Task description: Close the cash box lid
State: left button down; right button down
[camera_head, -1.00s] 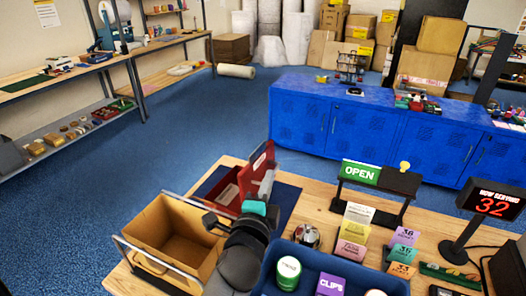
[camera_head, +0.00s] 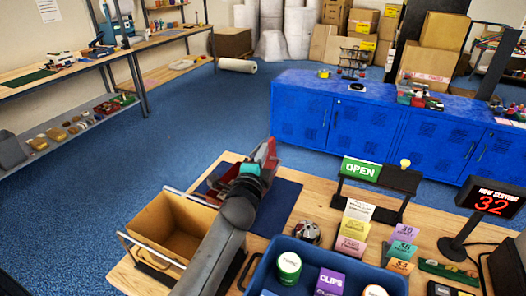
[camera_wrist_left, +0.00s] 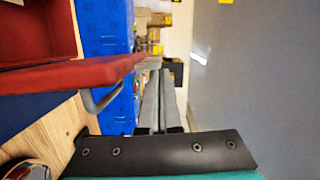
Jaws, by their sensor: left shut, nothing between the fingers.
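The red cash box (camera_head: 217,177) stands on a dark blue mat on the near table, partly hidden by my left arm. Its red lid (camera_head: 271,149) is raised. In the left wrist view the lid (camera_wrist_left: 70,74) shows nearly edge-on, with a grey curved handle (camera_wrist_left: 98,103) on its outer face and part of the open box at the upper left. My left gripper (camera_head: 259,157) is at the lid; its shut, empty fingers (camera_wrist_left: 154,74) lie beside the lid's outer side. I cannot tell whether they touch it. My right gripper is not in view.
A cardboard-coloured bin (camera_head: 168,229) with a metal frame stands left of my arm. A blue tray (camera_head: 258,278) with labelled tubs is at the near right. The OPEN sign stand (camera_head: 384,178) and card holders stand further right. Bare mat (camera_head: 281,203) shows right of the box.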

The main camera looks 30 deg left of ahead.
pick_arm(q)
jog(key=shift+a, duration=0.15)
jog(key=shift+a+r+n+g+p, duration=0.15)
jog(key=shift+a+n+p, duration=0.3)
jog(key=shift+a+p, duration=0.25)
jog(key=shift+a+r+n+g+p, duration=0.1)
jog(key=shift+a+n+g+p, duration=0.05)
jog(key=shift+a+n+p, duration=0.4)
jog(key=a+f+n+h+p, duration=0.1)
jog(key=a+f+n+p, duration=0.1)
jog(key=a, duration=0.6)
jog(key=shift+f+n+g, duration=0.3)
jog(key=shift+f+n, duration=0.15)
jog(key=shift+n, duration=0.35)
jog(key=shift+a, duration=0.1)
jog(key=shift+r+p, duration=0.1)
jog(key=shift+p, duration=0.2)
